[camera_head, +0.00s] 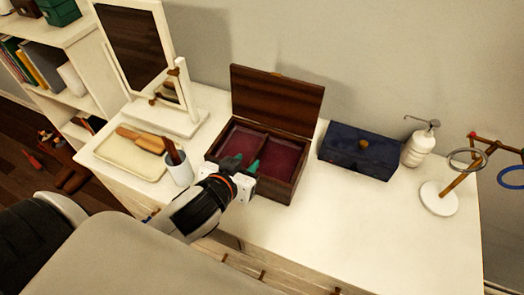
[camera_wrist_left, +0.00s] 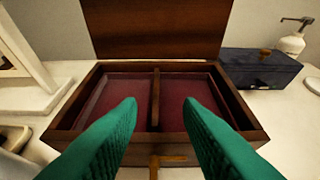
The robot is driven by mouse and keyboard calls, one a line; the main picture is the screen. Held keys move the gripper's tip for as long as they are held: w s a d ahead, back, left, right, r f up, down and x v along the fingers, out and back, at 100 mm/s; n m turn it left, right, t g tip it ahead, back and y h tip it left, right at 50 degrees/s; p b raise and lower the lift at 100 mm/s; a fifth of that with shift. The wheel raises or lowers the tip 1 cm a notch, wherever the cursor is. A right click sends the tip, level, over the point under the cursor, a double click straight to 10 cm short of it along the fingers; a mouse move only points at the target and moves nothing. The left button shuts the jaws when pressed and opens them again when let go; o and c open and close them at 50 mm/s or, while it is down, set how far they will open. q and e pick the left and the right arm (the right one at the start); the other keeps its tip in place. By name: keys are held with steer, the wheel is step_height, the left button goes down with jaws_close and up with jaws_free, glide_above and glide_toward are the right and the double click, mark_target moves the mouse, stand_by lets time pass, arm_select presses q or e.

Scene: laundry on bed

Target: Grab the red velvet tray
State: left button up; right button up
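The red velvet tray (camera_head: 279,158) lies inside an open dark wooden box (camera_head: 298,187), with its lid (camera_head: 276,99) tilted up at the back. A wooden divider splits the tray into left and right compartments; in the left wrist view the tray (camera_wrist_left: 185,100) shows dark red lining on both sides of the divider. My left gripper (camera_head: 241,164) is at the box's front, its green fingers over the front part of the tray. In the left wrist view the fingers (camera_wrist_left: 160,118) are wide apart with nothing between them, one either side of the divider. My right gripper is out of view.
A dark blue box (camera_head: 360,152) stands right of the wooden box, with a soap dispenser (camera_head: 419,146) and ring stand (camera_head: 439,198) further right. A cup (camera_head: 179,167), brush tray (camera_head: 130,158) and mirror (camera_head: 142,50) are on the left. The front right tabletop is clear.

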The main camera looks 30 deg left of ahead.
mark_target(259, 149)
arm_select(q)
steer(key=shift+w+f+b, duration=0.4)
steer(key=shift+f+b, duration=0.2)
steer(key=shift+b, duration=0.05)
steer(key=x, duration=0.3)
steer(key=shift+w+a+r+p, duration=0.1)
steer(key=shift+w+p, duration=0.2)
steer(key=shift+w, duration=0.2)
steer(key=shift+w+f, duration=0.25)
steer(key=shift+w, duration=0.2)
steer(key=shift+w+a+f, duration=0.15)
steer(key=shift+w+f, duration=0.05)
steer(key=shift+w, duration=0.1)
steer(key=p+x, duration=0.1)
steer(key=x, duration=0.3)
steer(key=shift+a+f, duration=0.15)
steer(key=shift+f, duration=0.1)
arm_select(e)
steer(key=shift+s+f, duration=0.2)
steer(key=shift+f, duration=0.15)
arm_select(q)
steer(key=shift+s, duration=0.1)
steer(key=shift+c, duration=0.4)
steer(key=shift+r, duration=0.1)
jaws_close()
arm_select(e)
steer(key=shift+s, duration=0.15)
